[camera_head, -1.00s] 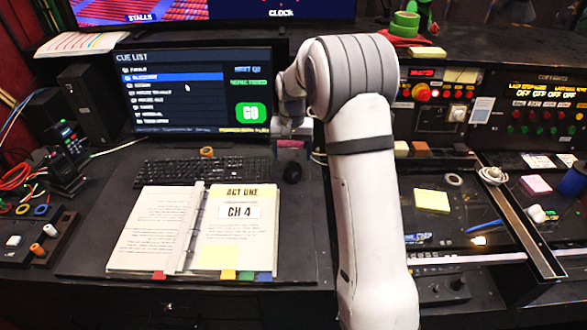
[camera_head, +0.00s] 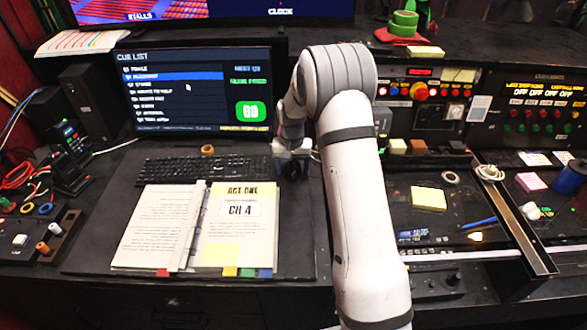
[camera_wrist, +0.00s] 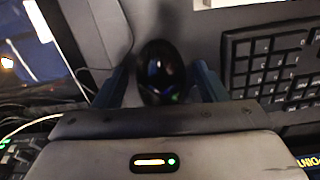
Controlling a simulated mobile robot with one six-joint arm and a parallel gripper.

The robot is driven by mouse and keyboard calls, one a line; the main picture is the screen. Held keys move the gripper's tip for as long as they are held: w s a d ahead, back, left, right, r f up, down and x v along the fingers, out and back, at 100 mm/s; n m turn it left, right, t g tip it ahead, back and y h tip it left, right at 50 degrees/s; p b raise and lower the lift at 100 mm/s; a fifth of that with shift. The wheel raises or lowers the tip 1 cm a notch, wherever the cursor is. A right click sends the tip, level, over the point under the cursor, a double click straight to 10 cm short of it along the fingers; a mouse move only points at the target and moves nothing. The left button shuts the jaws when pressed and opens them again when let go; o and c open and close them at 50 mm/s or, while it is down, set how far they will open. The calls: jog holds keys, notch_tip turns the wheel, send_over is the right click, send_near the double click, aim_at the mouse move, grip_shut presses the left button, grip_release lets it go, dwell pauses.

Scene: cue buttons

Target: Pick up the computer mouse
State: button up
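The computer mouse (camera_wrist: 161,72) is black and glossy, and lies on the dark desk mat beside the keyboard. In the wrist view it sits between the two fingers of my gripper (camera_wrist: 160,88), with a narrow gap showing on each side. My gripper is open around it. In the head view my gripper (camera_head: 292,165) is low at the right end of the keyboard, and the mouse (camera_head: 291,171) is mostly hidden by it.
An open script binder (camera_head: 235,225) lies in front. The cue monitor (camera_head: 195,90) stands behind. Button panels (camera_head: 540,115) are on the right.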

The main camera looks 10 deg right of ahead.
aim_at(292, 168)
jog(key=c, duration=0.5)
jog(key=shift+o, duration=0.2)
notch_tip(292, 168, up, 10)
jog(key=b, duration=0.2)
jog(key=shift+f+b, duration=3.15)
jog(key=shift+f, duration=1.65)
jog(key=shift+f, duration=0.15)
